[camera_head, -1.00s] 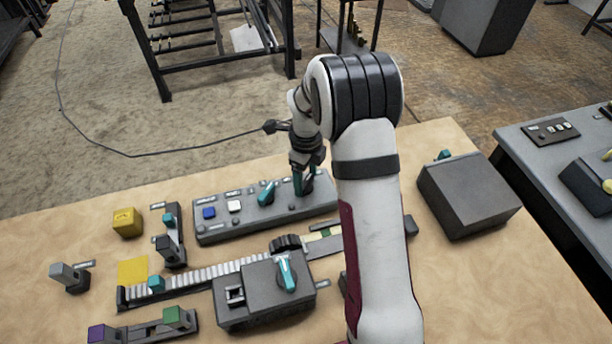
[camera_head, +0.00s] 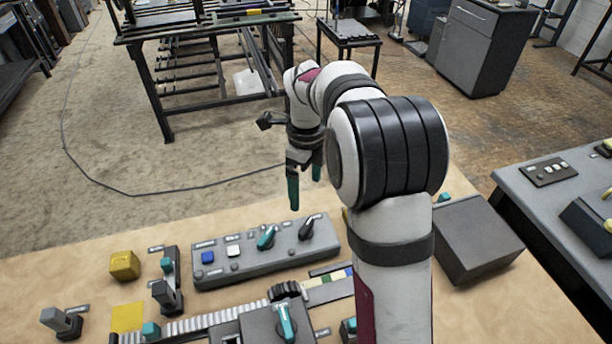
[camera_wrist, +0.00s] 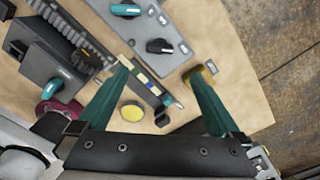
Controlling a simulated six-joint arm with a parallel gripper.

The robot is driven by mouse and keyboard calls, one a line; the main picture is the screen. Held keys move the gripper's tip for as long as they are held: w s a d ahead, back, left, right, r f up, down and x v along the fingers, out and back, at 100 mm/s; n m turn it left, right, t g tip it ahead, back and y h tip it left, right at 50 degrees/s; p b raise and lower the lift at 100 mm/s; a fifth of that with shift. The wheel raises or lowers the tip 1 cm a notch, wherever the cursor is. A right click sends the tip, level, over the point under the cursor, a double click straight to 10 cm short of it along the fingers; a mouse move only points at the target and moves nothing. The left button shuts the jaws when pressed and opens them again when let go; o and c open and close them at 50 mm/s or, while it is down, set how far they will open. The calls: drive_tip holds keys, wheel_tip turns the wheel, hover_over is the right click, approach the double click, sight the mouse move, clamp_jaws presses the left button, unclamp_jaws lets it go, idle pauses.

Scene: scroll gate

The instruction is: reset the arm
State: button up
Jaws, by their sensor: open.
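My gripper (camera_head: 305,180) is open and empty in the head view, its teal fingers pointing down above the far edge of the table. It hangs clear above the grey control panel (camera_head: 220,270), which carries a blue button, a white button, a teal knob (camera_head: 266,238) and a black knob (camera_head: 314,226). In the wrist view the two teal fingers (camera_wrist: 158,108) are spread wide with nothing between them. Beyond them, the black knob also shows there (camera_wrist: 160,46). My arm hides part of the table's right side in the head view.
A yellow cube (camera_head: 124,265) and a yellow square (camera_head: 127,317) lie at the left. A ribbed track (camera_head: 205,322) runs toward a dark block with a teal handle (camera_head: 286,322). A large grey box (camera_head: 475,240) stands at the right. The air around my gripper is clear.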

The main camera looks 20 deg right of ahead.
wheel_tip(320, 180, up, 3)
idle(0.4)
drive_tip(key=s+a+n+y, duration=0.1)
drive_tip(key=s+a+n, duration=0.3)
drive_tip(key=s+n, duration=0.6)
drive_tip(key=s+a+n, duration=0.3)
drive_tip(key=s+n, duration=0.8)
drive_tip(key=s, duration=0.9)
drive_tip(key=shift+s+a+n+y, duration=0.15)
drive_tip(key=shift+a+n+y, duration=0.15)
drive_tip(key=shift+a+y, duration=0.1)
drive_tip(key=shift+f, duration=0.1)
